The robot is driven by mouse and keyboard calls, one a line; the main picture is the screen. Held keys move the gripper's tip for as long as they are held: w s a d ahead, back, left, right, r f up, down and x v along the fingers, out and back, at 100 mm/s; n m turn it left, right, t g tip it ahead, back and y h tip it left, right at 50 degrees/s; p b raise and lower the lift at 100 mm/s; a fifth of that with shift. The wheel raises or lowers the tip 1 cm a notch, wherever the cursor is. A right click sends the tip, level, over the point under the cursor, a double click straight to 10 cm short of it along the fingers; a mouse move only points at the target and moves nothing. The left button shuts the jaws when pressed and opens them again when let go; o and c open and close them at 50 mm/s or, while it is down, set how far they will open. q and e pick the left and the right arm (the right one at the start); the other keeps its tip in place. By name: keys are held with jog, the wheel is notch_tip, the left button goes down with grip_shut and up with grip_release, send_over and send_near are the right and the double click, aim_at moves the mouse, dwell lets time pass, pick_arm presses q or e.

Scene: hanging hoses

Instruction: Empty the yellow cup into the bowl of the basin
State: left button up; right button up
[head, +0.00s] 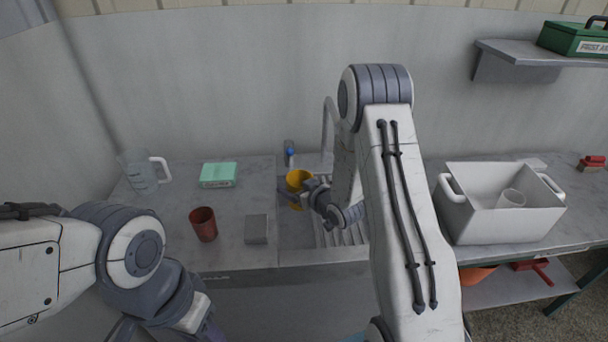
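The yellow cup (298,177) is over the left part of the basin (300,243), with its open rim facing up and towards me. My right gripper (304,192) reaches in from the right, and its dark fingers cross the cup's side and appear shut on it. The lower part of the cup shows below the fingers. The cup's contents cannot be made out. My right arm hides part of the basin and its ribbed drainboard (340,234). My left gripper (165,332) is low at the bottom left, cut off by the picture edge, away from the cup.
A grey tap (328,122) and a blue-marked bottle (289,152) stand behind the basin. Left on the counter are a clear jug (143,174), green box (218,175), red-brown cup (204,225) and grey block (256,229). A white tub (503,226) stands right.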

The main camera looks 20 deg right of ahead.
jog(key=d+n+h, duration=0.1)
jog(key=d+n, duration=0.1)
jog(key=n, duration=0.1)
jog(key=d+f+n+g+h+p, duration=0.1)
jog(key=d+n+h, duration=0.3)
jog(key=n, duration=0.1)
jog(key=shift+d+f+n+p, duration=0.2)
jog(key=shift+f+n+p, duration=0.1)
jog(key=shift+f, duration=0.1)
jog(key=shift+w+f+n+h+b, duration=0.1)
jog(key=shift+f+n+h+b, duration=0.15)
jog(key=shift+h, duration=0.25)
jog(key=shift+a+f+n+h+b, duration=0.1)
jog(key=shift+f+n+h+b, duration=0.25)
jog(key=shift+n+h+b, duration=0.65)
jog(key=shift+a+r+n+b, duration=0.2)
jog(key=shift+n+b, duration=0.05)
jog(key=shift+b, duration=0.2)
pick_arm(q)
jog(key=shift+d+f, duration=0.1)
jog(key=shift+f, duration=0.2)
pick_arm(e)
jog(key=shift+a+r+n+t+h, duration=0.15)
jog(key=shift+r+n+t+h, duration=0.05)
jog(key=shift+r+n+h, duration=0.25)
jog(key=shift+a+r+n+t+h, duration=0.2)
jog(key=shift+r+n+h, duration=0.1)
jog(key=shift+n+h, duration=0.25)
